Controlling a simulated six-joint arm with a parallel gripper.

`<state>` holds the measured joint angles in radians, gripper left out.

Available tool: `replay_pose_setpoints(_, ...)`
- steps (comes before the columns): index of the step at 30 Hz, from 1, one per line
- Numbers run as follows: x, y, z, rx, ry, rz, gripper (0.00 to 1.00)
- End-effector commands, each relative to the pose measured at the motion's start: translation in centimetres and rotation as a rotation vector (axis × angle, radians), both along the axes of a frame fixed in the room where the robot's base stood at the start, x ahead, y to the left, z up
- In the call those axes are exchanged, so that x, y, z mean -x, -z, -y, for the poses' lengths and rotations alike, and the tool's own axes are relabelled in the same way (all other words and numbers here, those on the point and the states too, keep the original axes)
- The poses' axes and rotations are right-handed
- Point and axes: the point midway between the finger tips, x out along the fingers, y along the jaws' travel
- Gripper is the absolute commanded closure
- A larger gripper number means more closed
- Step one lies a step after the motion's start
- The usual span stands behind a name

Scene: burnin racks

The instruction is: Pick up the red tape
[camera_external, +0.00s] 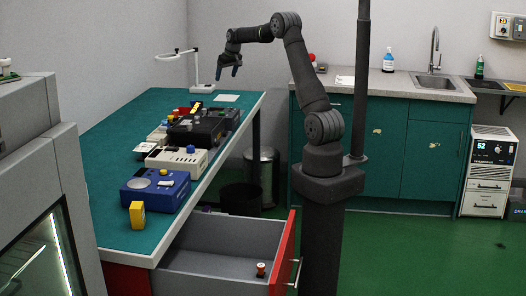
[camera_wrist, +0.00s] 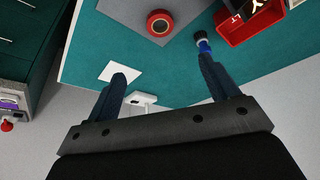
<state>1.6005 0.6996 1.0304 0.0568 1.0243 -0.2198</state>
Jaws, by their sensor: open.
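The red tape (camera_wrist: 160,22) is a red ring roll with a dark centre. It lies flat on a grey mat (camera_wrist: 186,8) on the green bench top, near the top middle of the wrist view. I cannot make it out in the external view. My gripper (camera_wrist: 162,68) is open and empty, its two dark fingers spread wide. The tape shows beyond the fingertips, between them and apart from both. In the external view my gripper (camera_external: 229,72) hangs above the far end of the bench.
A red bin (camera_wrist: 236,32) and a small blue-and-black item (camera_wrist: 202,42) lie right of the tape. A white card (camera_wrist: 118,72) is by the left finger. A ring lamp (camera_external: 194,70) stands at the bench's far end. Several instruments (camera_external: 155,190) fill the nearer bench; a drawer (camera_external: 225,245) is open.

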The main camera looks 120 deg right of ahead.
Motion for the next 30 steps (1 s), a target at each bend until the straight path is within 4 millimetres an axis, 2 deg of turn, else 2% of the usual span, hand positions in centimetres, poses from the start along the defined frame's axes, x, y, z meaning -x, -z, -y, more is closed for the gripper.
replay_pose_setpoints(8,-0.7,3.3,1.2,-0.003,0.092,0.028,0.20)
replay_pose_setpoints(18,-0.9,10.1,4.0,-0.004,0.090,0.028,0.20)
replay_pose_setpoints(21,-0.9,11.6,4.7,-0.001,0.090,0.028,0.20)
replay_pose_setpoints(30,-0.9,13.5,5.4,-0.001,0.090,0.028,0.20)
